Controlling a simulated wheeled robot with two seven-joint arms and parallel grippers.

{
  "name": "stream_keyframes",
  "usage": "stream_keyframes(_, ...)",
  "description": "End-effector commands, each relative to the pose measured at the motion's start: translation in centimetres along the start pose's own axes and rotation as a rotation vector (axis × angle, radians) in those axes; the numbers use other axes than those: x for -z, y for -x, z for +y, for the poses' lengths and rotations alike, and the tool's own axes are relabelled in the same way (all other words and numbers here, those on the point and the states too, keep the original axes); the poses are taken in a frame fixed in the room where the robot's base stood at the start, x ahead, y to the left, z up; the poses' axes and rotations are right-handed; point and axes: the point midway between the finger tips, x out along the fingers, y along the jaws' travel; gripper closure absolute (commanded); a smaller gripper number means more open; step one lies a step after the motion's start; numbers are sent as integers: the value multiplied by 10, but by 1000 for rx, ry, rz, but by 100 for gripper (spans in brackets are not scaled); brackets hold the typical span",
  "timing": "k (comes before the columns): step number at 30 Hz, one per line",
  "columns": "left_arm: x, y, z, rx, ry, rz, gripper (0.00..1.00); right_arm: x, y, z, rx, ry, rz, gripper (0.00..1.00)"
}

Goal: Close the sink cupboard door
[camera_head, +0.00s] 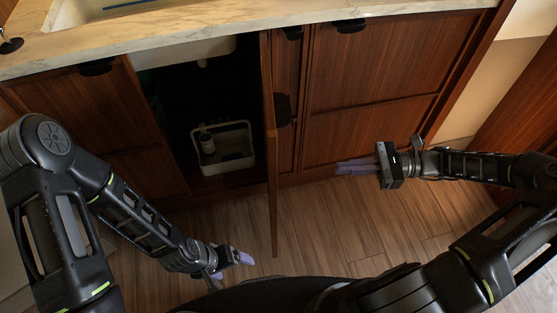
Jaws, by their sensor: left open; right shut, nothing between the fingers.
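The sink cupboard door (269,135) is a brown wooden panel seen almost edge-on. It stands open, sticking out from the cabinet front toward me. The dark cupboard opening (175,110) is to its left. My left gripper (246,259) is low, left of the door's lower end and apart from it, with its purple fingers pointing right. My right gripper (352,167) is right of the door, in front of the closed cabinet panels. Its purple fingers are together, pointing left toward the door, with a gap between.
A white caddy (237,163) with a bottle (206,140) stands inside the cupboard. A marble counter (230,22) with a sink (95,10) runs above. Closed wooden panels (370,75) with dark handles are at right. The wood floor (325,225) between my grippers is clear.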

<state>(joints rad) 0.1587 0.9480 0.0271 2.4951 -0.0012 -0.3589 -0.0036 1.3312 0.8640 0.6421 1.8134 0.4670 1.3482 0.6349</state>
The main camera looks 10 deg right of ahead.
Motion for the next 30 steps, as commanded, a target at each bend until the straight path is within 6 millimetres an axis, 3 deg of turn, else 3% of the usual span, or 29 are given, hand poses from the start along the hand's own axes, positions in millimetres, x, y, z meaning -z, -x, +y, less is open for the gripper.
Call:
stream_keyframes(3, 0, 0, 0, -1, -1, 0, 16, -13, 0, 10, -39, -46, -55, 100)
stream_keyframes(17, 0, -2, -1, 0, -1, 1, 16, -12, -5, 10, -44, -56, -53, 100)
stream_keyframes(25, 0, -14, -6, 0, -1, 1, 16, -11, -28, 12, -47, -54, -48, 100)
stream_keyframes(30, 0, -25, -10, 0, -1, 1, 16, -12, -53, 13, -47, -53, -49, 100)
